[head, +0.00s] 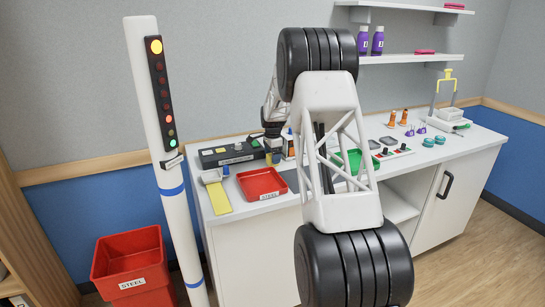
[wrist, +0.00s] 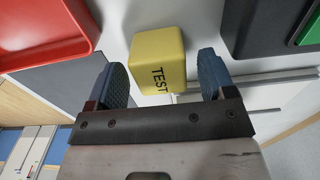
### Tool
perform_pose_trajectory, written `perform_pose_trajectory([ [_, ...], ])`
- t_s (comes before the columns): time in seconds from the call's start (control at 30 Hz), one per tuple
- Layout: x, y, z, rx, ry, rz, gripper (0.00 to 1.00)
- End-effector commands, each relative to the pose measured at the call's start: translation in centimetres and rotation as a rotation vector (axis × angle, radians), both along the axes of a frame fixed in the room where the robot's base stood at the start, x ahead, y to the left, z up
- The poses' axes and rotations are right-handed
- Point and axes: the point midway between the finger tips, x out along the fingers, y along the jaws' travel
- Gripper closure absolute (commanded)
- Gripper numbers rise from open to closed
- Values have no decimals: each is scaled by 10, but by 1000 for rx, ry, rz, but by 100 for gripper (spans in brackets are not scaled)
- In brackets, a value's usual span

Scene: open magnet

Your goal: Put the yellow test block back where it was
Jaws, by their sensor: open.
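The yellow test block (wrist: 157,58) shows in the wrist view, with the word TEST on the face toward the camera. It appears between and just beyond the two blue finger pads of my gripper (wrist: 163,70). The gripper is open, with a gap showing on each side of the block. I cannot tell exactly how deep the block is between the fingers. In the head view my arm covers part of the counter, and I cannot make out the block there for sure.
A red STEEL tray (head: 262,184) is on the counter, beside a black box (head: 228,153) and a yellow strip (head: 219,198). A green tray (head: 353,162) lies behind my arm. A white signal post (head: 165,150) stands before the counter. A red STEEL bin (head: 133,262) is on the floor.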

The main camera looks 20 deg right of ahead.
Motion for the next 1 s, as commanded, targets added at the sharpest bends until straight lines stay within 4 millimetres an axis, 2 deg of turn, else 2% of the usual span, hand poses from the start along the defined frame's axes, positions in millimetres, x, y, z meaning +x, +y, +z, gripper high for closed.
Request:
perform_pose_trajectory([
  [0.27, 0, 0, 25, 0, -2, 0, 24],
  [0.73, 0, 0, 97, 0, -2, 0, 24],
  [1.0, 0, 0, 118, 0, 1, 0, 24],
])
